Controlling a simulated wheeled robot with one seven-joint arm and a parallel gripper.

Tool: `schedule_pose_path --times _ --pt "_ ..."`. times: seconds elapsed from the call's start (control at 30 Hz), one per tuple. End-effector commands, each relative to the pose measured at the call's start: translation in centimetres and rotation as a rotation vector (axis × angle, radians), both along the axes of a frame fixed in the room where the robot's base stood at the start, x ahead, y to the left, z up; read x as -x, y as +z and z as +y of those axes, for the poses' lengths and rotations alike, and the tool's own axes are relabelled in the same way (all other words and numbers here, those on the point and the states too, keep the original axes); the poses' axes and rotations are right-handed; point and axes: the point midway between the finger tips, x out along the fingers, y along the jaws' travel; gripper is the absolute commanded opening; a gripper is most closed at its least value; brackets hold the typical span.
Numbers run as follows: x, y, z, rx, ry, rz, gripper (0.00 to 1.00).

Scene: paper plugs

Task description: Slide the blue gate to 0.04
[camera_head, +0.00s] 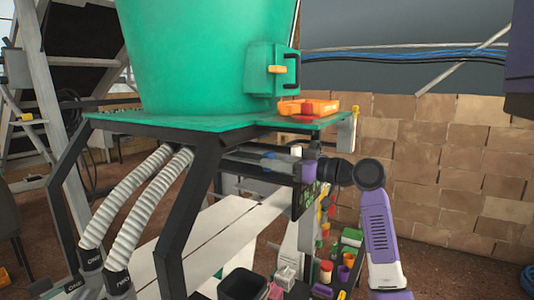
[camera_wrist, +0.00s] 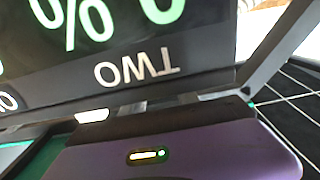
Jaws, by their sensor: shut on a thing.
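A big green bin (camera_head: 195,55) stands on a green tabletop with a black frame. My gripper (camera_head: 276,160) reaches in from the right under this top. A small dull-blue part, which looks like the blue gate (camera_head: 268,155), shows at my fingertips; most of it is hidden. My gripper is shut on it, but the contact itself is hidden. In the wrist view, the purple body of my gripper fills the bottom. Just beyond it is a dark display panel (camera_wrist: 130,75) with green figures, a "%" sign and the word "TWO", all upside down. The figures are cut off.
Two ribbed white hoses (camera_head: 125,200) run down at the left, their ends labelled. An orange tray (camera_head: 308,107) sits on the tabletop's right end. Below right, several small coloured items stand on a low shelf. A black frame leg (camera_head: 195,215) is left of my gripper. A block wall stands behind.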

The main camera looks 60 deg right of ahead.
Motion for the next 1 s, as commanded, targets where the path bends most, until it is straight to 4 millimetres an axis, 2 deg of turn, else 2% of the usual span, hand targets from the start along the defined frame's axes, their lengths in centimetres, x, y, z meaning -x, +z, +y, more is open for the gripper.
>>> schedule_pose_path --times 1.0 --pt "1.9 0.0 0.0 -0.001 -0.001 -0.001 0.01"
